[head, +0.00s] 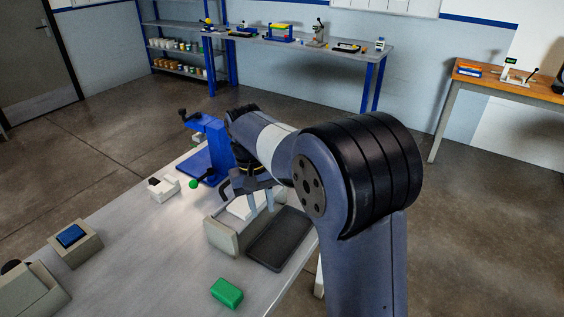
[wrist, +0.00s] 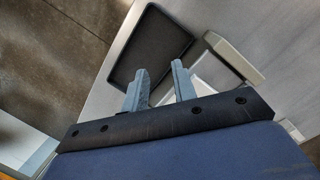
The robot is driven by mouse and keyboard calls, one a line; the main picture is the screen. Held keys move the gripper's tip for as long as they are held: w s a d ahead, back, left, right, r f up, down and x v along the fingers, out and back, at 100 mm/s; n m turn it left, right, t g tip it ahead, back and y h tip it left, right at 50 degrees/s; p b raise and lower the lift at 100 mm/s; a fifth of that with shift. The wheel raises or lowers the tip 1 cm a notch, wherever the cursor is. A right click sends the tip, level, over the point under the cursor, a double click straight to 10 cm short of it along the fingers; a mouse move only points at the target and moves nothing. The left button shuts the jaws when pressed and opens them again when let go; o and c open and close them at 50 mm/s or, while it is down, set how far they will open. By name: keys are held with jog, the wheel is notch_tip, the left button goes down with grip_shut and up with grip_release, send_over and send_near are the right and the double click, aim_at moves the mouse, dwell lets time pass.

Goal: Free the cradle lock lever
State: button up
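I cannot pick out the cradle lock lever with certainty. A blue stand (head: 210,145) with a dark crank at its top stands at the table's far end. A small green ball (head: 193,184) shows at its foot; I cannot tell whether it is a lever knob. My gripper (head: 262,207) is over a light grey open box (head: 222,238), to the right of and nearer than the stand. In the wrist view my gripper (wrist: 158,77) has its two fingers apart, with nothing seen between them. The box (wrist: 235,58) shows there beyond the right finger.
A black tray (head: 280,240) lies beside the box, and a green block (head: 227,292) sits nearer. A small white box (head: 163,188) and a blue-topped box (head: 72,237) stand to the left. The table (head: 150,255) is clear between them.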

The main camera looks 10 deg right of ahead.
jog(key=a+n, duration=0.1)
jog(key=n, duration=0.1)
jog(key=w+a+n, duration=0.1)
jog(key=a+n, duration=0.3)
jog(key=shift+w+a+r+h+p, duration=0.1)
jog(key=shift+w+a+h+p, duration=0.1)
jog(key=shift+h+p, duration=0.1)
jog(key=c, duration=0.5)
jog(key=shift+a+n, duration=0.65)
jog(key=shift+n, duration=0.35)
grip_shut()
jog(key=shift+w, duration=0.1)
